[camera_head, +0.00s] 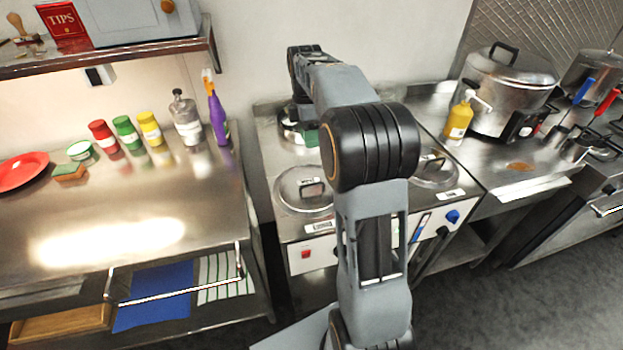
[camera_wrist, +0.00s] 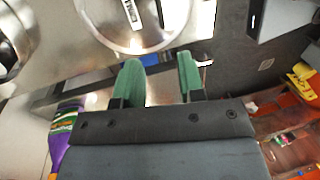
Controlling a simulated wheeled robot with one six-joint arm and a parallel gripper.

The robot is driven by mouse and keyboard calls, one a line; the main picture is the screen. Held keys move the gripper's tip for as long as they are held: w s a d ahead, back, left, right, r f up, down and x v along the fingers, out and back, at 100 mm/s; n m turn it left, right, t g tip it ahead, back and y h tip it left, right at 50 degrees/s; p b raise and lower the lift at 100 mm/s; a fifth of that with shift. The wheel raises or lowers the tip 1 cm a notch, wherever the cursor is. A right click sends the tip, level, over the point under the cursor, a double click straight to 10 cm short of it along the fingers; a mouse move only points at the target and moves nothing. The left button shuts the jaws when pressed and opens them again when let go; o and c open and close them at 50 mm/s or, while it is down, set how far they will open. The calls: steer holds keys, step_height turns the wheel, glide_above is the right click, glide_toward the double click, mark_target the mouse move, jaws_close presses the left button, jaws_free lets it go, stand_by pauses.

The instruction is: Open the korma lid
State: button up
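In the wrist view a lid with a dark handle (camera_wrist: 132,14) lies just beyond the fingertips, cut by the top edge. Part of another lid (camera_wrist: 14,40) shows at the left. In the head view my arm hides much of the warmer's middle.
A purple bottle (camera_head: 217,118) stands on the left counter (camera_head: 60,225) near the warmer; it also shows in the wrist view (camera_wrist: 62,140). A yellow pump bottle (camera_head: 459,118) and a large cooker (camera_head: 505,95) stand at the right. A shelf (camera_head: 120,52) overhangs the left counter.

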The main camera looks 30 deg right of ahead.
glide_above(309, 181)
steer(key=s+a, duration=0.1)
steer(key=s, duration=0.4)
steer(key=f, duration=1.3)
steer(key=shift+w+a+f, duration=0.1)
steer(key=shift+a+f, duration=0.05)
steer(key=shift+a, duration=0.05)
steer(key=shift+c, duration=0.4)
jaws_close()
